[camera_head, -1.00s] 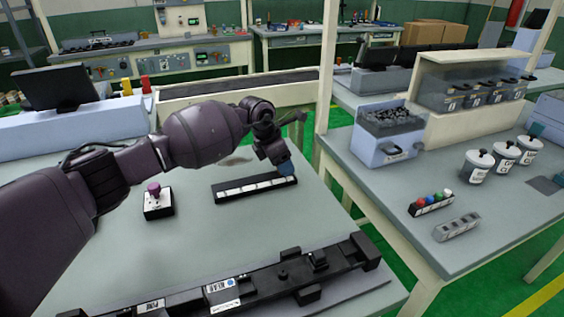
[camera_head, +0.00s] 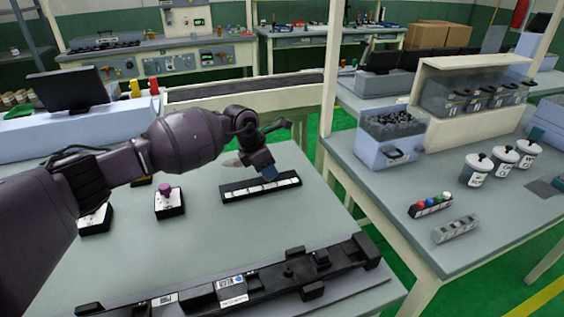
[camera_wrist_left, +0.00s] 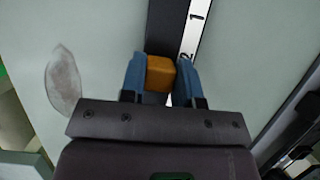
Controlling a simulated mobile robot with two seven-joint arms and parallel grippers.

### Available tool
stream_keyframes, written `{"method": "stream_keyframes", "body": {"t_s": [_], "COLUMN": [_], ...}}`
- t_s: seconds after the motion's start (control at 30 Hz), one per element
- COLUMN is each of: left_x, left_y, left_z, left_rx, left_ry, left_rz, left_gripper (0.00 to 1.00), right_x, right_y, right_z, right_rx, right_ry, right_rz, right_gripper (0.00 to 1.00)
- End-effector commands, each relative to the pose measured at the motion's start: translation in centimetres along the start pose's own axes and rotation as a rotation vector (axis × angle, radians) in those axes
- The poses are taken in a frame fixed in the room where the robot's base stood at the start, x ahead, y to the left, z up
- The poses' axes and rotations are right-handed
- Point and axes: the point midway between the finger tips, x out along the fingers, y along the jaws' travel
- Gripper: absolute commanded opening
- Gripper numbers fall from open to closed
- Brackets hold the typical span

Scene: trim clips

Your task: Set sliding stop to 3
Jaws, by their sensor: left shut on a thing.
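A black rail with a white number scale (camera_head: 237,192) lies on the table in the head view. The rail (camera_wrist_left: 168,25) also shows in the left wrist view, where the scale (camera_wrist_left: 196,18) reads 1 farther off and 2 close to my fingers. The sliding stop is an orange block (camera_wrist_left: 160,74) on the rail, beside or just past the 2. My left gripper (camera_head: 268,174) is over the right half of the rail. Its blue fingers (camera_wrist_left: 159,82) are shut on the stop, one on each side. Marks under the gripper are hidden. My right gripper is out of view.
A box with a purple knob (camera_head: 168,203) stands left of the rail, and another box (camera_head: 95,220) is partly behind my arm. A long black fixture (camera_head: 270,282) lies along the front edge. The table between is clear.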

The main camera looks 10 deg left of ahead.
Motion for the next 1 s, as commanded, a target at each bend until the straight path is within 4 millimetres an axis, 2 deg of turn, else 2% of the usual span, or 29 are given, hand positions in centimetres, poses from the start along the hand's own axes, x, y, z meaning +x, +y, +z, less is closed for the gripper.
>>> {"method": "stream_keyframes", "body": {"t_s": [0.03,0.2,0.5,0.53,0.67,1.0], "left_x": [-1.1,-1.3,-1.1,-1.1,-1.1,-1.3], "left_y": [0.1,0.1,0.0,0.0,0.0,0.0], "left_z": [-0.7,-2.2,-2.4,-2.4,-2.4,-2.3], "left_rx": [0.0,-0.002,-0.001,-0.001,-0.001,-0.001], "left_ry": [-0.002,-0.001,-0.001,-0.001,-0.001,-0.001], "left_rz": [0.007,0.003,0.001,0.001,0.001,0.001], "left_gripper": [0.0,0.0,0.0,0.34,0.54,0.55], "right_x": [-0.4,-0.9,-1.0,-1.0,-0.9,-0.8], "right_y": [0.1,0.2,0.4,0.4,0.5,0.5], "right_z": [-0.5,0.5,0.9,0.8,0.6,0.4], "right_rx": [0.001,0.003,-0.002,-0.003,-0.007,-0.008], "right_ry": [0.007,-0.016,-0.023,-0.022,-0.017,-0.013], "right_rz": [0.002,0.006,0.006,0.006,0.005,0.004], "right_gripper": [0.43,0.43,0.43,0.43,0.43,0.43]}}
